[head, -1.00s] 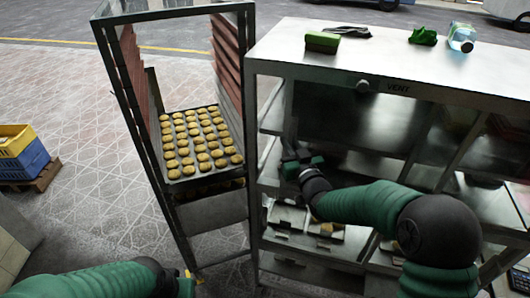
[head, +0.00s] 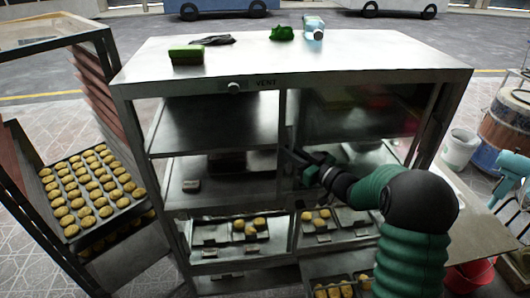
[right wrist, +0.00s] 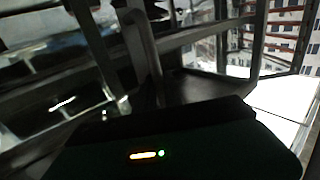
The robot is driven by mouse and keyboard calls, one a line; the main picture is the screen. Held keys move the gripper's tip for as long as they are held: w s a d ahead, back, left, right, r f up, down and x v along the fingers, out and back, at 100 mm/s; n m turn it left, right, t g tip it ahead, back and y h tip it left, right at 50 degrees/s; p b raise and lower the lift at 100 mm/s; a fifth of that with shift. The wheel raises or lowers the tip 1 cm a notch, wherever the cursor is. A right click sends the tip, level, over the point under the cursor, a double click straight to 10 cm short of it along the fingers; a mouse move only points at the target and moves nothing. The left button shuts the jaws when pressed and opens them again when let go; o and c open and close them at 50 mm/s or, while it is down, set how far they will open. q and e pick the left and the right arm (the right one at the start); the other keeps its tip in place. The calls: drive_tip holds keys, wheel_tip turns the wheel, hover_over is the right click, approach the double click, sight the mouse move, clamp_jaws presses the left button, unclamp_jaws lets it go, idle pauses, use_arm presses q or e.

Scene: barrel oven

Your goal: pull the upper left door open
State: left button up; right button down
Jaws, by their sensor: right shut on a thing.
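The metal oven cabinet (head: 380,62) stands in the middle of the head view, with VENT on its front edge. Its upper left part (head: 215,125) shows a dark inside with shelves; I cannot tell how far the door stands from the frame. My right gripper (head: 298,163) is at the upright between the upper left and upper right parts, shut on a door handle that is mostly hidden by the gripper. In the right wrist view a curved metal handle bar (right wrist: 146,50) rises right behind the dark gripper body. My left gripper is out of view.
A rack with a tray of buns (head: 90,190) stands close at the left. Lower shelves hold more buns (head: 250,226). A green box (head: 186,54), dark cloth and bottle (head: 314,28) lie on top. A white bucket (head: 460,148) and barrel (head: 510,115) stand right.

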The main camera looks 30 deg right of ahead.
drive_tip(key=shift+s+d+r, duration=0.2)
drive_tip(key=shift+d, duration=0.6)
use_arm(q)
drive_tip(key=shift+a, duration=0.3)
use_arm(e)
drive_tip(key=shift+d, duration=0.1)
drive_tip(key=c, duration=1.8)
unclamp_jaws()
drive_tip(key=shift+d, duration=0.1)
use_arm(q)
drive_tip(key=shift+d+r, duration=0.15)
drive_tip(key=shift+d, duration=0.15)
use_arm(e)
drive_tip(key=shift+o, duration=0.3)
drive_tip(key=shift+s+d+f, duration=0.1)
drive_tip(key=shift+d, duration=0.05)
